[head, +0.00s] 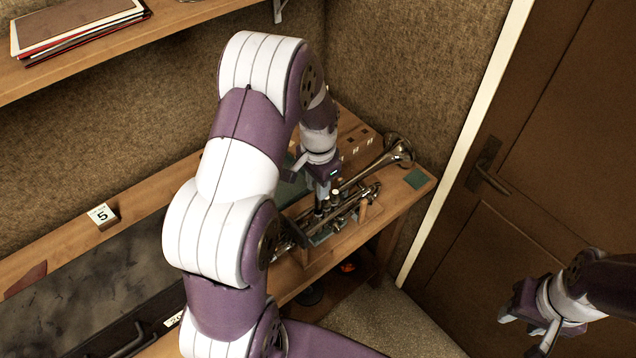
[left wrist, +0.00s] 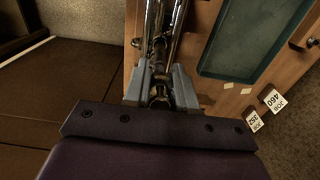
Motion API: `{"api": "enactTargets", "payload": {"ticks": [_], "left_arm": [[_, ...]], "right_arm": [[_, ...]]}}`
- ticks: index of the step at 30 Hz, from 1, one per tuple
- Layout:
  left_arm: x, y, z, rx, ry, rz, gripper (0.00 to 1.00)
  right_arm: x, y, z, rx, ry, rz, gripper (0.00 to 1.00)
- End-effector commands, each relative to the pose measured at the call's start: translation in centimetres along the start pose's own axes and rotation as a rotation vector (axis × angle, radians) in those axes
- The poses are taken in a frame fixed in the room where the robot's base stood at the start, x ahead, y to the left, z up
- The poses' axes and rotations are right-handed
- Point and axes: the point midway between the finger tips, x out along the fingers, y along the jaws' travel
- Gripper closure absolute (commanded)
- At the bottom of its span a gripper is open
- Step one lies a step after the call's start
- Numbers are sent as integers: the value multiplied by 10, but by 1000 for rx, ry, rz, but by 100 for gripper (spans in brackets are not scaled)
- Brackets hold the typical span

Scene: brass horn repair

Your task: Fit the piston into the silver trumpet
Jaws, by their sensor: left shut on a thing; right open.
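The silver trumpet (head: 352,196) lies on a stand on the wooden bench, its bell (head: 398,150) toward the back right. My left gripper (head: 322,186) points down over the trumpet's valve section. In the left wrist view its two grey fingers (left wrist: 163,84) are shut on a small metal part, apparently the piston (left wrist: 159,93), mostly hidden between them. The trumpet's tubes (left wrist: 156,30) run just beyond the fingertips. I cannot tell whether the piston is inside a valve casing or above it. My right gripper (head: 532,322) is open and empty at the lower right, away from the bench.
A wooden block with small labels (head: 356,140) stands behind the trumpet. A green pad (head: 417,179) lies at the bench's right end. A number 5 card (head: 102,215) stands at the left. A shelf (head: 120,45) hangs above, and a brown door (head: 540,150) is at the right.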

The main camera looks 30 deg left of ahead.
Motion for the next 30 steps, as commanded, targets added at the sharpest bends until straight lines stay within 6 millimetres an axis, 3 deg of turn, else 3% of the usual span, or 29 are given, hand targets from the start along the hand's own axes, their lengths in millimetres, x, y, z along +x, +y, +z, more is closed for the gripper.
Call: {"api": "enactTargets", "payload": {"ticks": [30], "left_arm": [[11,0,0,0,0,0,100]], "right_arm": [[6,0,1,0,0,0,57]]}}
